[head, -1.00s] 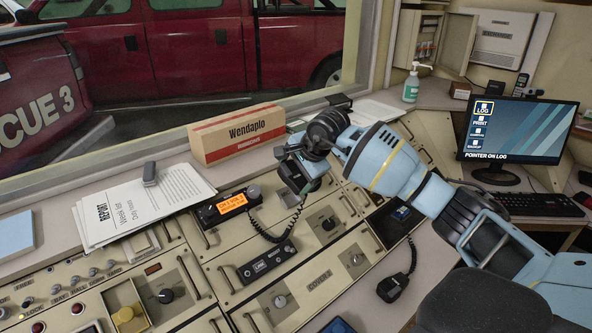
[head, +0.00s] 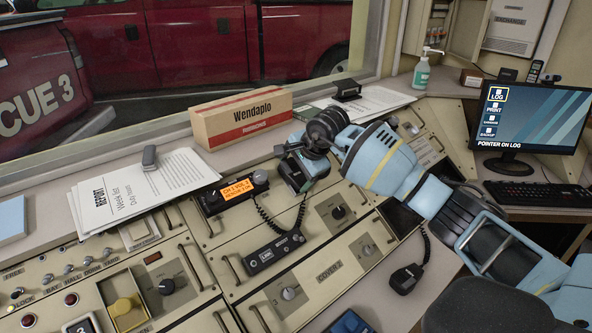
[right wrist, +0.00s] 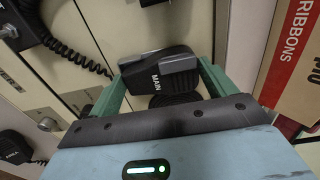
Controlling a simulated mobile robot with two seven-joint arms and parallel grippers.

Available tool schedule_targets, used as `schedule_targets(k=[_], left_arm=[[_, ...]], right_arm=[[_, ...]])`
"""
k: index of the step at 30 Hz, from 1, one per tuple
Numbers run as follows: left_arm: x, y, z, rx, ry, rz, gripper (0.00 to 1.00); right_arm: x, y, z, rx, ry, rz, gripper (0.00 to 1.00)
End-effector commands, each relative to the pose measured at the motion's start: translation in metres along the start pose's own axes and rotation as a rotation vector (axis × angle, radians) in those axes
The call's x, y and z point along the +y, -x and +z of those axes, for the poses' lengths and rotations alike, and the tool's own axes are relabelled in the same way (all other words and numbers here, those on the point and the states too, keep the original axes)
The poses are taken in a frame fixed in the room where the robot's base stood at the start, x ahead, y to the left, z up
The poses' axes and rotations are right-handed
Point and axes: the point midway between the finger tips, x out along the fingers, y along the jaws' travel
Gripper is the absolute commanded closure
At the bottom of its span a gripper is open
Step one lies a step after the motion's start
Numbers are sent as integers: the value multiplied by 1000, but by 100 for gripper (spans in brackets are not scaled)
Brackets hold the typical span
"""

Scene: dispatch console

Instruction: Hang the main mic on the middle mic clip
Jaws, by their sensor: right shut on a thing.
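The main mic (right wrist: 158,80), black with grey parts and lettered MAIN, sits between the green fingers of my right gripper (right wrist: 160,84) in the right wrist view. The gripper is shut on it. In the head view my right gripper (head: 298,168) is over the sloped console, just right of the radio with the orange display (head: 238,190). The mic (head: 294,176) shows there as a dark shape below the wrist, partly hidden. A coiled cord hangs from it. I cannot make out the middle mic clip for certain. My left gripper is not in view.
A Wendaplo box (head: 242,116) stands on the ledge close behind my right gripper. Papers (head: 135,185) lie on the left. Knobs and handles stand out from the console panels. A monitor (head: 528,120) is at the right.

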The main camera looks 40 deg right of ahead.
Motion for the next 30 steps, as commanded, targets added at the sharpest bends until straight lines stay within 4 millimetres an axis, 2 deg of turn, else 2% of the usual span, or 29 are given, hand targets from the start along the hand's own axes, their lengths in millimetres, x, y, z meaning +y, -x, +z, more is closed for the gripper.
schedule_targets(k=[2, 3, 7, 14, 17, 30], left_arm=[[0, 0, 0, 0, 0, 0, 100], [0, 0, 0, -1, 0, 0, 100], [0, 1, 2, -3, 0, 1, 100], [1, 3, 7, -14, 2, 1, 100], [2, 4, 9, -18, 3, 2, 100], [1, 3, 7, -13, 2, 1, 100]], right_arm=[[-1, 1, 0, 0, 0, -2, 44], [-1, 1, 0, 0, 0, -2, 16], [-1, 1, 0, 0, 0, -2, 0], [0, 1, 0, 0, 0, 0, 0], [-1, 8, -1, 1, 0, -2, 0], [-1, 70, 0, 0, 1, -4, 0]])
